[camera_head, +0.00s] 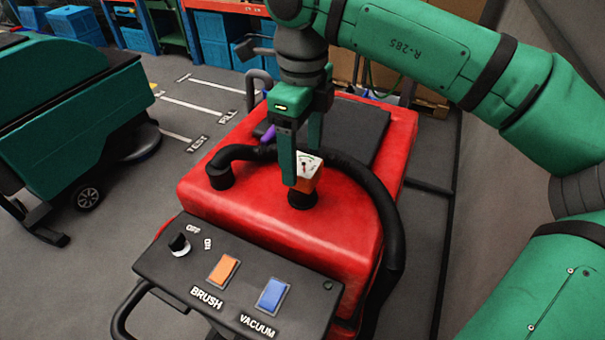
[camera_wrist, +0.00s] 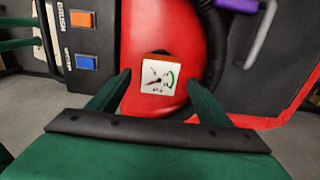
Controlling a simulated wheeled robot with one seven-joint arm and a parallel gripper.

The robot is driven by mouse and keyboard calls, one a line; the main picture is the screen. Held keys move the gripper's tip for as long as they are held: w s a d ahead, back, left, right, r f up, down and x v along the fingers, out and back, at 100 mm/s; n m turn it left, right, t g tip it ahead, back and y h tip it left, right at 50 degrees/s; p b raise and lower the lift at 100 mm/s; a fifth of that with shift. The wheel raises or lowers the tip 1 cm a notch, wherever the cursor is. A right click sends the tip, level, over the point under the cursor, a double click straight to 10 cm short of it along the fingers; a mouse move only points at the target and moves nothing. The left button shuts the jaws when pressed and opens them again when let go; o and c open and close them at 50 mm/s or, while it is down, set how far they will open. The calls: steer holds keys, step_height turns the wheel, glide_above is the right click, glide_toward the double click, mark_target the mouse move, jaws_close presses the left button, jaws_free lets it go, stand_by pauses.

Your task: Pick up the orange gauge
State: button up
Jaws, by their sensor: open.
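The orange gauge (camera_head: 306,175) has a white square dial face and stands on a black round base on top of the red scrubber tank (camera_head: 250,215). In the wrist view its dial (camera_wrist: 161,77) faces me, between and a little beyond the fingertips. My gripper (camera_head: 302,165) is open and points down at the gauge in the head view, one green finger partly in front of its left side. In the wrist view the two green fingers of my gripper (camera_wrist: 160,78) stand apart on either side of the dial, with visible gaps.
A black hose (camera_head: 375,190) curves around the gauge on the tank. A black control panel (camera_head: 240,280) with orange and blue switches is in front. A purple item (camera_head: 268,134) lies behind. A green scrubber (camera_head: 70,115) stands at left.

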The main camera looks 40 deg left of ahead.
mark_target(303, 164)
step_height(303, 164, down, 4)
steer(key=shift+r, duration=0.15)
steer(key=shift+c, duration=0.4)
steer(key=c, duration=1.2)
steer(key=shift+r, duration=0.15)
